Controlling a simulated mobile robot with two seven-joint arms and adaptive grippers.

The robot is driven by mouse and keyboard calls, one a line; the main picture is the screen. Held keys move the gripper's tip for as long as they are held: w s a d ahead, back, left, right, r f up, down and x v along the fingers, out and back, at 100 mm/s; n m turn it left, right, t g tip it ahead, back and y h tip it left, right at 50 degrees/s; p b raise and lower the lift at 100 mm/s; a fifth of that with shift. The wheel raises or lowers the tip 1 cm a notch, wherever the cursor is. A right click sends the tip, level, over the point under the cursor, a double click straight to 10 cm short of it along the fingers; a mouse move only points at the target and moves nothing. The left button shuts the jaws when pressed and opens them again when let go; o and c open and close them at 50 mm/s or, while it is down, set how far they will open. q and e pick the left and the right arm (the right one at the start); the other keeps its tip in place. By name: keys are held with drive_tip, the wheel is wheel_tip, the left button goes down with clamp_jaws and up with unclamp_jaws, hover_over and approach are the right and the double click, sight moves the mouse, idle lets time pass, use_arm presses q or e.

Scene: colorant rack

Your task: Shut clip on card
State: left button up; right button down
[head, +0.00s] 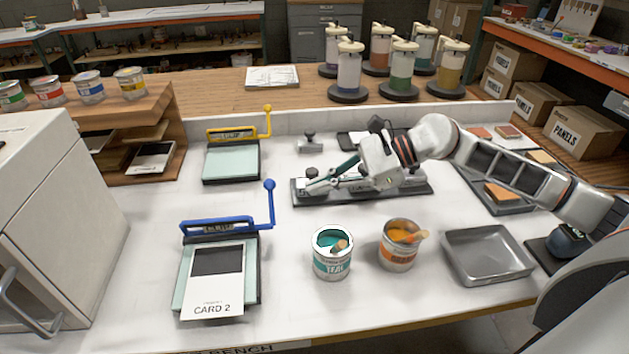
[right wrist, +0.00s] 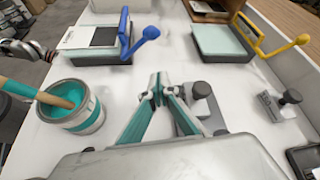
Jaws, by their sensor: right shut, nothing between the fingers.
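The white card (head: 214,283) marked CARD 2, with a dark square, lies on a pale green board. The blue clip (head: 218,227) spans the board's far edge, at the card's top end. Its blue lever stands up at the right, ending in a ball knob (head: 269,185). The right wrist view also shows the card (right wrist: 75,36), the clip (right wrist: 124,32) and the knob (right wrist: 151,32). My right gripper (head: 312,186) is shut and empty, its teal fingers (right wrist: 158,88) pointing left, over a grey rack, right of the knob and apart from it. My left gripper is not seen.
A second board (head: 231,165) with a yellow clip (head: 232,133) stands behind, without a card. The teal can (head: 332,262), orange can (head: 398,254) and metal tray (head: 487,265) stand in front. A cabinet (head: 60,220) bounds the left. Bench between knob and gripper looks clear.

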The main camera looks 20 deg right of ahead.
drive_tip(key=x, duration=0.2)
drive_tip(key=p+x, duration=0.1)
drive_tip(key=x, duration=0.5)
drive_tip(key=shift+a+r+p, duration=0.1)
drive_tip(key=shift+r+p, duration=0.2)
drive_tip(key=shift+s+a+r+p, duration=0.15)
drive_tip(key=shift+r+p, duration=0.1)
drive_tip(key=shift+r, duration=0.35)
drive_tip(key=shift+s+r+p, duration=0.15)
drive_tip(key=shift+r+p, duration=0.1)
drive_tip(key=shift+r, duration=0.4)
drive_tip(key=shift+s+a+r, duration=0.1)
drive_tip(key=shift+r, duration=0.35)
